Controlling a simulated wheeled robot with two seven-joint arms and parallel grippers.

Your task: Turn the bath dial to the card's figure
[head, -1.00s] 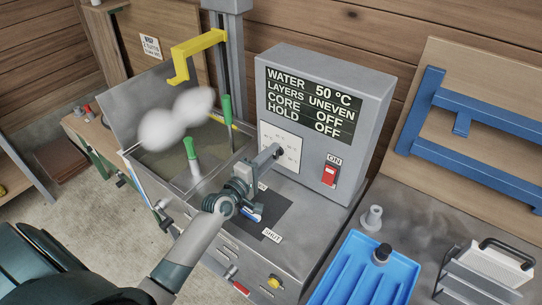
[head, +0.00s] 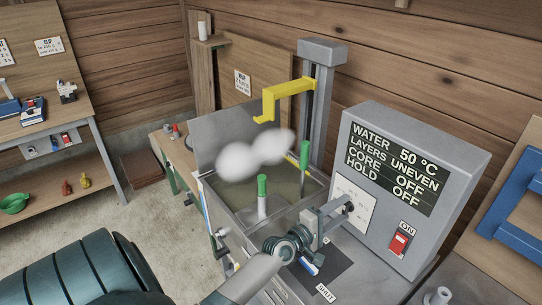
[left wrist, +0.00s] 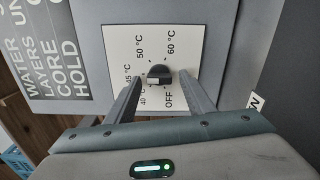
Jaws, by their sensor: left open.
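The bath's control box (head: 455,150) has a screen (head: 394,168) reading WATER 50 °C, LAYERS UNEVEN, CORE OFF, HOLD OFF. Its white dial plate (left wrist: 120,40) bears OFF, 40, 45, 50 and 60 °C marks. The dark dial knob (left wrist: 160,74) lies between the open fingertips of my left gripper (left wrist: 160,88), with gaps on both sides. In the head view my left gripper (head: 338,207) reaches the plate and hides the knob. I cannot tell exactly which mark the knob indicates. A white card (head: 242,83) hangs on the wooden board; its print is too small to read. My right gripper is out of view.
The bath (head: 225,200) stands left of the box, with green-handled tools and white vapour above it. A yellow hook arm (head: 290,90) overhangs it from a grey post. A red ON switch (head: 399,241) sits right of the dial. A bench (head: 90,190) stands far left.

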